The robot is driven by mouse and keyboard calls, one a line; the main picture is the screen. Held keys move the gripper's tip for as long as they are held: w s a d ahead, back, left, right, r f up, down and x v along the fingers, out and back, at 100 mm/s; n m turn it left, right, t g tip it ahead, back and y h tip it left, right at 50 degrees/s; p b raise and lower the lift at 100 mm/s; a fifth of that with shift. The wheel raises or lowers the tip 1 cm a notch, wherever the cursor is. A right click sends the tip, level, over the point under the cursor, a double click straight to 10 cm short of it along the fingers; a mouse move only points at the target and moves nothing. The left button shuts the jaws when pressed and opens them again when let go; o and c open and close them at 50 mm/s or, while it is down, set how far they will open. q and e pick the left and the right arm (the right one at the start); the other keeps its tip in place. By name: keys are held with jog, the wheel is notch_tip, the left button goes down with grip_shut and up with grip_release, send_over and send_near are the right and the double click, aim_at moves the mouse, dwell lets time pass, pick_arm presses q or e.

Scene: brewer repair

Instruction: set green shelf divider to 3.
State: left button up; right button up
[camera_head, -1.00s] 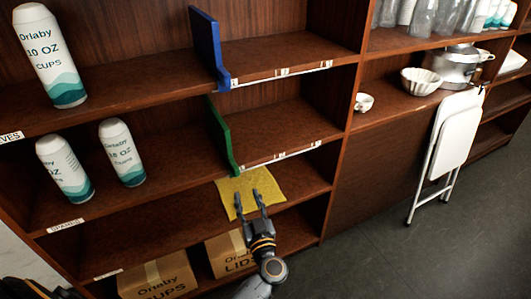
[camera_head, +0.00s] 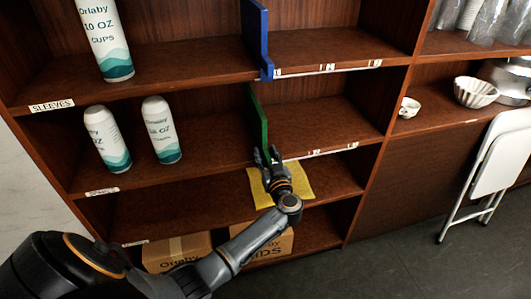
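The green shelf divider (camera_head: 259,122) stands upright on the middle shelf, at the left end of a white marked strip (camera_head: 320,153) on the shelf's front edge. The marks on the strip are too small to read. My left gripper (camera_head: 267,155) is at the divider's lower front end. Its two fingers are spread apart, seemingly one on each side of the divider's foot, which they partly hide. I cannot tell whether they touch it. My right gripper is not in view.
A blue divider (camera_head: 258,38) stands on the shelf above. Cup sleeves (camera_head: 162,130) stand left on the middle shelf. A yellow cloth (camera_head: 298,185) lies on the shelf below, behind my gripper. Boxes (camera_head: 178,252) sit at the bottom. The middle shelf right of the divider is clear.

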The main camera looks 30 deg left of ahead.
pick_arm(q)
jog(key=shift+w+a, duration=0.4)
jog(key=shift+a, duration=0.05)
grip_shut()
